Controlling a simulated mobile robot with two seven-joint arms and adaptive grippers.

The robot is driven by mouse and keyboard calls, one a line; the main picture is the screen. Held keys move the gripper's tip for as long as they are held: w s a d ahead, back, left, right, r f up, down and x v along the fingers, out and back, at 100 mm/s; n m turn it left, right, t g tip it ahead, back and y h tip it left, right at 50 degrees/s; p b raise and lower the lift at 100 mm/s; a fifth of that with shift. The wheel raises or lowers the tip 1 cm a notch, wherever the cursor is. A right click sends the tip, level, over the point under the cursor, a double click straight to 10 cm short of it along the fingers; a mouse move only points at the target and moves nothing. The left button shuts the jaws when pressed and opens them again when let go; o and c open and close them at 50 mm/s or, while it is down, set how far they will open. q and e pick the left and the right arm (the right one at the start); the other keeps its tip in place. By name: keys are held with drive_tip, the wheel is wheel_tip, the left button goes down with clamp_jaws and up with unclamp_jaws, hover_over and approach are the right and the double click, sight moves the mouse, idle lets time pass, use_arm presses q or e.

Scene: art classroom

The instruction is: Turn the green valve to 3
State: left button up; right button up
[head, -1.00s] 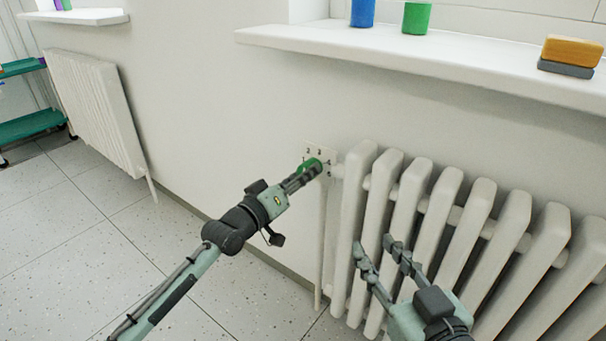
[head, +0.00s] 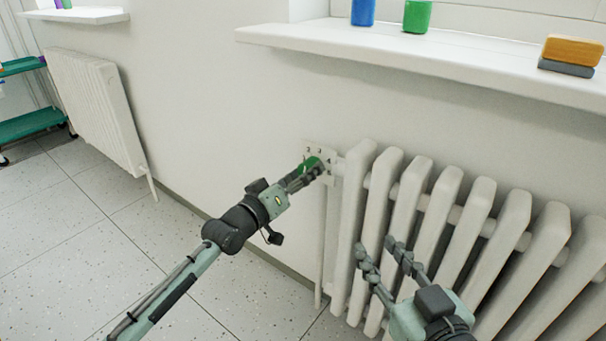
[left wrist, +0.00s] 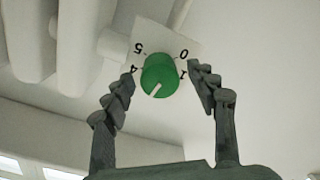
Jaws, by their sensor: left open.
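The green valve (head: 308,166) is a round knob on a white numbered plate (head: 332,174) at the left end of the radiator. In the left wrist view the green knob (left wrist: 160,76) carries a white pointer line aimed at the lower left. The plate (left wrist: 165,40) there shows 5, 4, 0 and 1 upside down; other numbers are hidden behind the knob. My left gripper (head: 313,175) is at the valve. Its open fingers (left wrist: 162,72) stand either side of the knob, with gaps visible. My right gripper (head: 376,245) is open and empty in front of the radiator.
The white ribbed radiator (head: 433,222) fills the right side, close behind my right gripper. A white windowsill (head: 420,54) juts out above, holding a blue cup (head: 362,12), a green cup (head: 416,16) and an orange-and-grey block (head: 571,52).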

use_arm(q)
drive_tip(key=v, duration=1.2)
